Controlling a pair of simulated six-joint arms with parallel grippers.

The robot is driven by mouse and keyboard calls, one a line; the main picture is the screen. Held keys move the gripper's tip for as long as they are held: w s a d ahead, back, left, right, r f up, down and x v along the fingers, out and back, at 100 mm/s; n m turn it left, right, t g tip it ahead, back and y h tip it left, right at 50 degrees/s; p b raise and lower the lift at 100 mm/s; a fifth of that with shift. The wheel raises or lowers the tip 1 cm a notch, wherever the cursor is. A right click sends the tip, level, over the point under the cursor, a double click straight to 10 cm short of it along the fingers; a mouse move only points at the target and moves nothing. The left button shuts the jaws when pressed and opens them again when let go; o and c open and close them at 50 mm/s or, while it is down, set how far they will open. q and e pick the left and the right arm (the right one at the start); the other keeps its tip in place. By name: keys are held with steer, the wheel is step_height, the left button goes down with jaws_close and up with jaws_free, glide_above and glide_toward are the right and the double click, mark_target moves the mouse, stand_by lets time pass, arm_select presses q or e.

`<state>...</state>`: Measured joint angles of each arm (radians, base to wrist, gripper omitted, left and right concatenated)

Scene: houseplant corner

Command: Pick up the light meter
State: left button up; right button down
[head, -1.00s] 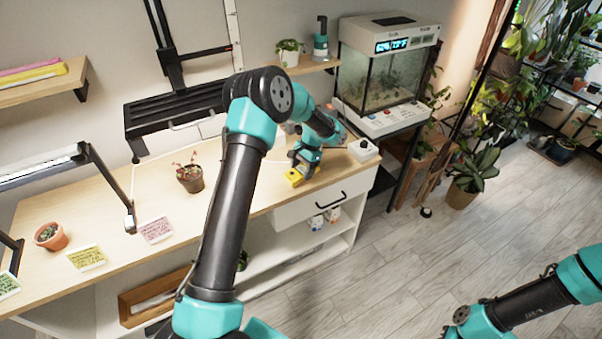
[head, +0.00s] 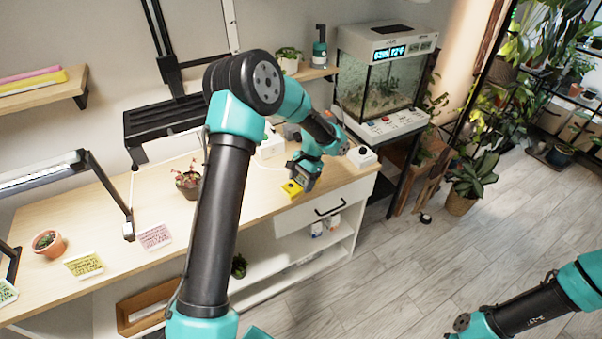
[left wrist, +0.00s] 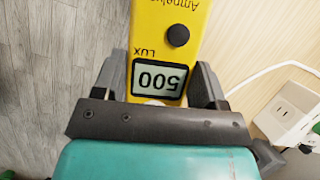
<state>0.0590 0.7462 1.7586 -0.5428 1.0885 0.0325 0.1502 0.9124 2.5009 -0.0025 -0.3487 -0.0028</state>
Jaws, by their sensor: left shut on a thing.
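The light meter is yellow with a black round button and a small screen. In the head view the yellow light meter (head: 292,189) shows at the tip of my left gripper (head: 300,180), near the front edge of the wooden bench. My left gripper is shut on it. Whether the meter touches the bench top I cannot tell. My right gripper is out of view; only part of that arm shows at lower right.
A white outlet box (left wrist: 290,110) with a cord lies beside the meter on the bench (head: 120,215). A potted plant (head: 188,180) stands left of the gripper, and a white device with a dark knob (head: 362,157) to the right. A glass terrarium (head: 385,80) stands beyond.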

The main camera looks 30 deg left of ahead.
arm_select(q)
steer(key=s+d, duration=0.5)
steer(key=s, duration=0.3)
steer(key=shift+s+r, duration=0.2)
steer(key=shift+r, duration=0.25)
